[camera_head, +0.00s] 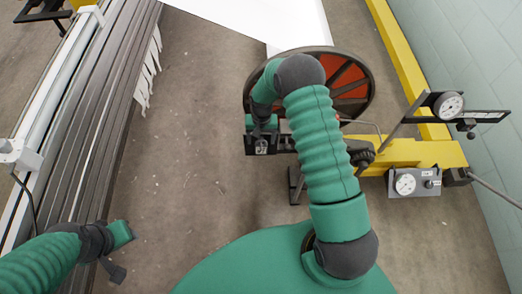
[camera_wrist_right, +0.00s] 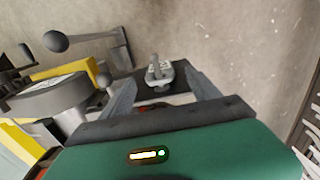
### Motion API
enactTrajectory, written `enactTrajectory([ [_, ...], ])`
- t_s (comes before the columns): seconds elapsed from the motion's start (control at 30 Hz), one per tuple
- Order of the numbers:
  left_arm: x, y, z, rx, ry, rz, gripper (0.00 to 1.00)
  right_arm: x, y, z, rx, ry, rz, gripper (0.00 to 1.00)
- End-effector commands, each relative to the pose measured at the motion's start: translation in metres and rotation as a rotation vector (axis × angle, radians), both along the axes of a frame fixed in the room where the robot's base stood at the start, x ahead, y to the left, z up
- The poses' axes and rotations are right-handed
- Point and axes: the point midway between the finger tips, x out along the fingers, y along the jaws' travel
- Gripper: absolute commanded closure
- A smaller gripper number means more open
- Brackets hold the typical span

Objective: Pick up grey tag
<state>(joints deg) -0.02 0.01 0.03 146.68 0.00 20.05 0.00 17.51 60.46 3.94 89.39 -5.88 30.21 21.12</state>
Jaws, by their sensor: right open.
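A small light grey tag (camera_wrist_right: 159,73) lies on a dark plate (camera_wrist_right: 180,98) in the right wrist view, with a grey upright piece on it. My right gripper (camera_wrist_right: 163,90) is open. Its two grey fingers stand apart on either side of the tag, and I see no contact. In the head view, my right gripper (camera_head: 262,143) is small, over the dark bracket left of the yellow frame, and the tag is hard to make out there. My left gripper (camera_head: 120,250) is low at the left in the head view, beside the grey rails. Its fingers are not clear.
A wheel with red panels (camera_head: 352,82) stands behind my right arm. A yellow frame (camera_head: 405,152) with dial gauges (camera_head: 448,105) is at the right, near a pale wall. Long grey rails (camera_head: 88,105) run along the left. The concrete floor between is clear.

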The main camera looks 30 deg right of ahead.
Motion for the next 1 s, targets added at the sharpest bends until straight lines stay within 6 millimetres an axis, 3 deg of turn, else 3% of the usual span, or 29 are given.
enactTrajectory([
  [0.03,0.0,0.0,-0.006,0.0,0.0,0.001,0.64,0.0,0.001,-0.013,0.001,0.001,0.001,0.29],
  [0.27,0.0,0.0,-0.014,0.0,0.0,0.001,0.64,0.0,-0.001,-0.036,0.001,-0.002,0.001,0.29],
  [0.5,0.0,0.001,-0.033,0.0,0.0,0.001,0.64,0.002,-0.004,-0.077,0.002,-0.001,0.002,0.29],
  [0.73,0.0,0.001,-0.031,0.0,0.0,0.001,0.64,0.002,-0.004,-0.078,0.0,-0.001,0.002,0.29],
  [1.0,0.0,0.001,-0.031,0.0,0.0,0.001,0.64,0.002,-0.004,-0.078,0.001,-0.002,0.002,0.64],
])
